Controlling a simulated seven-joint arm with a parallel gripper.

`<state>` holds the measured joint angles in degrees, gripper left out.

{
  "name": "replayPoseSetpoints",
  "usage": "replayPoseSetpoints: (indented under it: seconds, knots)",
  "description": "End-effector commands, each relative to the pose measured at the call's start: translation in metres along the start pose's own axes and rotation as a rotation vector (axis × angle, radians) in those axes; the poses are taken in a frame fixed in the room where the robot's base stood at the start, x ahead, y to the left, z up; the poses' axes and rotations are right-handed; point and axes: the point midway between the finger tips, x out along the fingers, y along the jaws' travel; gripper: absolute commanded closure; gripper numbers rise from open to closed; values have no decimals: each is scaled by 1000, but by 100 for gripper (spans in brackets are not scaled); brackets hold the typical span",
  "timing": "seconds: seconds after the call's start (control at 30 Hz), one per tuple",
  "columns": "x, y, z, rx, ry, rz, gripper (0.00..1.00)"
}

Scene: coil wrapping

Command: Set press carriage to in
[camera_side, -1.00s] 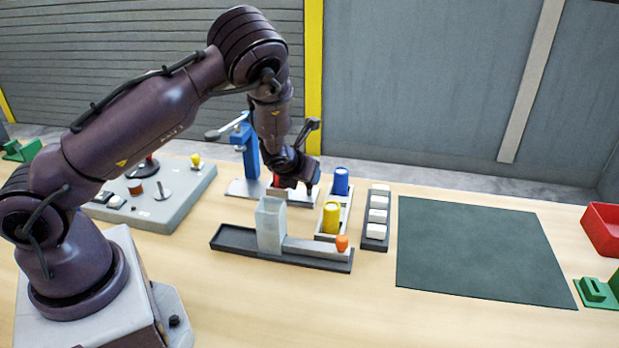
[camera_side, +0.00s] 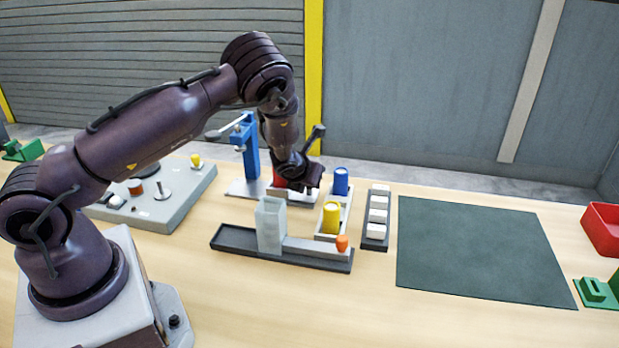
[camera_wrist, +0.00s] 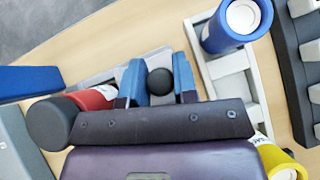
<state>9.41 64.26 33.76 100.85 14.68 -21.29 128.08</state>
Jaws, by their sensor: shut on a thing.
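The press (camera_side: 251,150) is a blue post with a lever on a pale grey base, behind the grey trough. Its carriage lies low to the right of the post, largely hidden by my gripper in the side view. A red cylinder (camera_wrist: 93,98) sits there, left of the fingers in the wrist view. My gripper (camera_side: 312,187) is low over the right end of the base. In the wrist view its blue-padded fingers stand on both sides of a round black knob (camera_wrist: 160,81) and are shut on it. I cannot tell how far in the carriage is.
A pale rack with a blue cylinder (camera_side: 341,181) and a yellow cylinder (camera_side: 331,218) stands close on the right. A dark strip with white blocks (camera_side: 377,216) is beyond it. A grey trough (camera_side: 235,239) with a translucent box lies in front. The green mat (camera_side: 480,250) is clear.

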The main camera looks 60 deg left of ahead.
Motion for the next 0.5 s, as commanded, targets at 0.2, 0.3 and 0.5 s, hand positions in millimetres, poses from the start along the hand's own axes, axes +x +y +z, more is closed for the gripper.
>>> replayPoseSetpoints:
  seconds: [0.2,0.3,0.5]
  knots:
    - [-4,29,-4,-1,0,7,100]
    - [-9,56,-9,-2,1,8,100]
    - [-15,94,-15,-1,0,5,100]
